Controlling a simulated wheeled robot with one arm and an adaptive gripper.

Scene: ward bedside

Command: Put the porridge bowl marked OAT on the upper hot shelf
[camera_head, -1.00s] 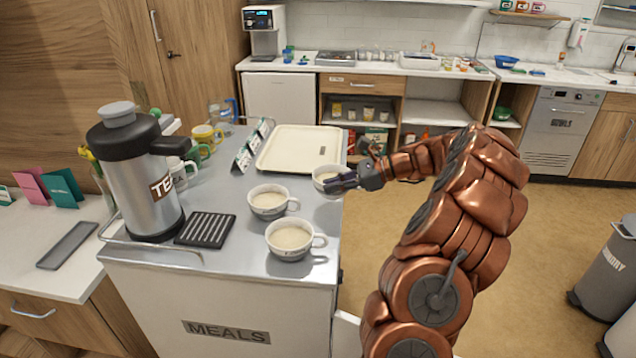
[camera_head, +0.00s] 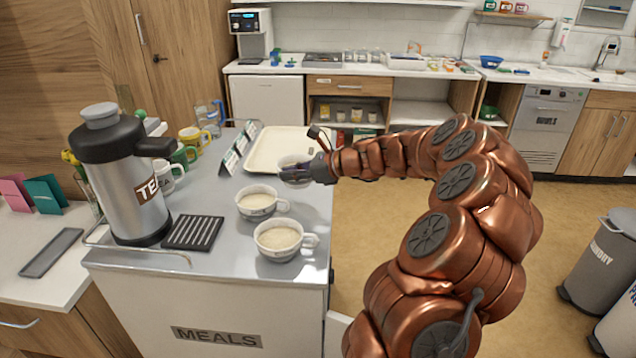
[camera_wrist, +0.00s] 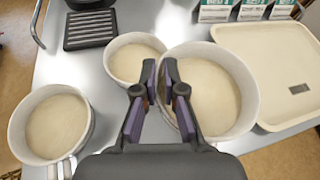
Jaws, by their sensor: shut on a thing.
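My gripper (camera_head: 294,174) is shut on the rim of a white bowl (camera_head: 290,160) of pale porridge, the farthest of three alike, near the tray. In the wrist view the gripper (camera_wrist: 161,75) has one finger inside and one outside the held bowl (camera_wrist: 235,90), which looks nearer the camera than the others. A middle bowl (camera_head: 257,203) and a near bowl (camera_head: 279,241) stand on the steel trolley top; the wrist view shows them too, middle (camera_wrist: 132,62) and near (camera_wrist: 55,122). Their small markings are unreadable, so I cannot tell which says OAT. I cannot make out the hot shelf.
A tall TEA flask (camera_head: 122,190) and a black drip grid (camera_head: 193,232) stand left on the MEALS trolley (camera_head: 150,300). Small cards (camera_head: 238,150), coloured mugs (camera_head: 195,138) and a cream tray (camera_head: 262,152) are farther back. Open floor (camera_head: 390,215) lies right of the trolley.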

